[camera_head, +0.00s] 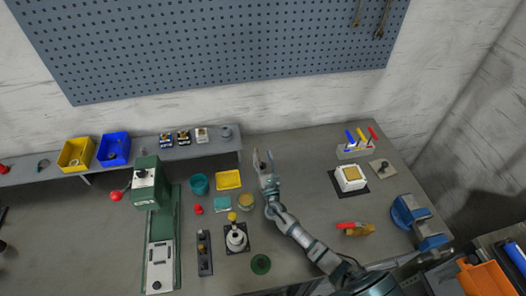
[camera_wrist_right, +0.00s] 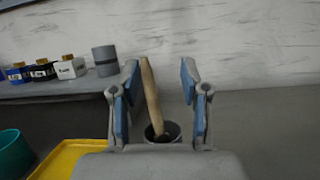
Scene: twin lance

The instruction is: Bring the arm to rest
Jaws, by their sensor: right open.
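My right arm (camera_head: 296,231) reaches up over the middle of the workbench from the lower right. My right gripper (camera_head: 264,158) is near the bench's back edge, just right of the yellow tray (camera_head: 228,180). In the right wrist view its two blue-padded fingers (camera_wrist_right: 160,82) stand apart. A wooden handle (camera_wrist_right: 151,92) rises from a dark cup (camera_wrist_right: 172,131) and shows between the fingers, nearer the left one. I cannot tell whether it touches that finger. My left gripper is not in view.
A green press (camera_head: 151,190) with a red knob stands left of the arm. A teal cup (camera_head: 199,184) and small parts lie between them. A white block (camera_head: 350,176), red-handled tool (camera_head: 354,228) and blue vise (camera_head: 415,217) are at right. A shelf (camera_head: 205,151) runs along the back.

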